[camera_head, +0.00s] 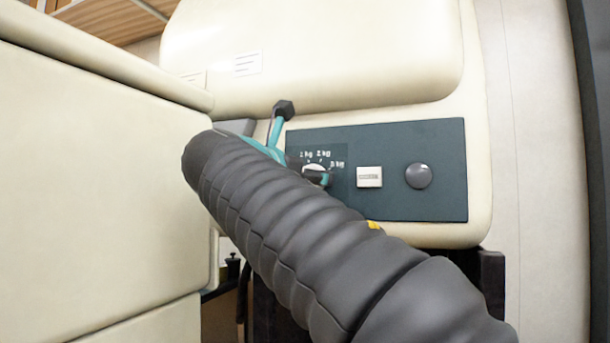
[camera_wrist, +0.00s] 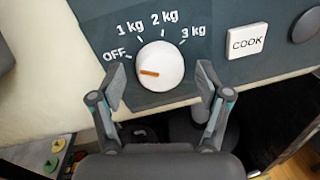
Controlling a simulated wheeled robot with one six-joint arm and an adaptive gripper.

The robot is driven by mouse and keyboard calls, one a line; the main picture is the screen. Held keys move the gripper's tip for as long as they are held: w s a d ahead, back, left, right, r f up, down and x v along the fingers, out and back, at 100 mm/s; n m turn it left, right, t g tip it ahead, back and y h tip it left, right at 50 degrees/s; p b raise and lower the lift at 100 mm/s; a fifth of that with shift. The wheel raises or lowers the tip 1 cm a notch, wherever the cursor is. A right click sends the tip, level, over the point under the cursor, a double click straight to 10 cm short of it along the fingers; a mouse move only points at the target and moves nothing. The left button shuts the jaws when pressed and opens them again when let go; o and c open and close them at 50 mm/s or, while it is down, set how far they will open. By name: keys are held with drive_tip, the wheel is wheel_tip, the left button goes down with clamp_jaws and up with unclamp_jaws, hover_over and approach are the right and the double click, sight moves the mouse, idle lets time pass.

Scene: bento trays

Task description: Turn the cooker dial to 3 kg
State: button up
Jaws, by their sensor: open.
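The white cooker dial (camera_wrist: 172,62) sits on the dark panel, with OFF, 1 kg, 2 kg and 3 kg printed around its upper side. Its orange mark points left, close to the OFF side and slightly below the OFF tick. My gripper (camera_wrist: 161,70) is open, with one finger on the left and one on the right of the dial. Gaps show between both fingers and the dial in the wrist view; its depth relative to the dial is unclear. In the head view my arm and a finger partly cover the dial (camera_head: 313,169).
A white COOK button (camera_wrist: 246,41) is right of the dial, with a round grey knob (camera_head: 419,176) beyond it. The cream cooker lid (camera_head: 350,50) bulges above the panel (camera_head: 390,205). A cream cabinet (camera_head: 90,170) stands close to my arm on the left.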

drive_tip(key=c, duration=1.2)
drive_tip(key=shift+o, duration=0.2)
drive_tip(key=shift+r+m, duration=0.1)
drive_tip(key=shift+m, duration=0.2)
drive_tip(key=m+y+b, duration=0.1)
drive_tip(key=m, duration=0.6)
drive_tip(key=m+y+b, duration=0.1)
drive_tip(key=m, duration=0.6)
drive_tip(key=m+y+b, duration=0.1)
drive_tip(key=m, duration=0.6)
drive_tip(key=shift+s+d+f, duration=0.15)
drive_tip(key=shift+d+f, duration=0.1)
drive_tip(key=shift+d, duration=0.15)
drive_tip(key=shift+m+y, duration=0.3)
